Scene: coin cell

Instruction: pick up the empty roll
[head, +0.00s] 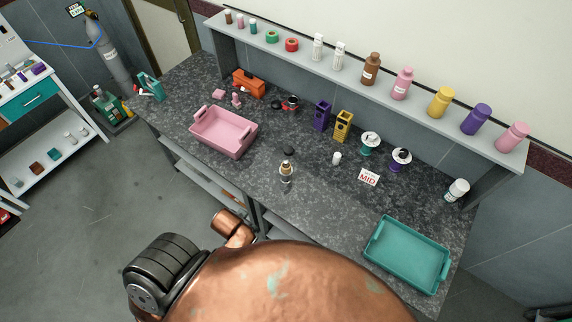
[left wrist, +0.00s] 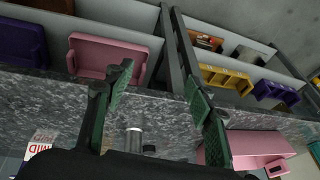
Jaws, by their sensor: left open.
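I cannot tell for sure which thing is the empty roll. A teal spool (head: 369,144) and a purple spool (head: 400,160), both with pale tops, stand on the speckled counter, right of its middle. My right gripper is not in view.
A pink bin (head: 206,139), a small pale bottle with a dark top (head: 286,172), a white MID sign (head: 369,177) and a teal tray (head: 387,257) are on the counter. Bottles line the shelf. The counter between the pale bottle and the teal tray is mostly clear.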

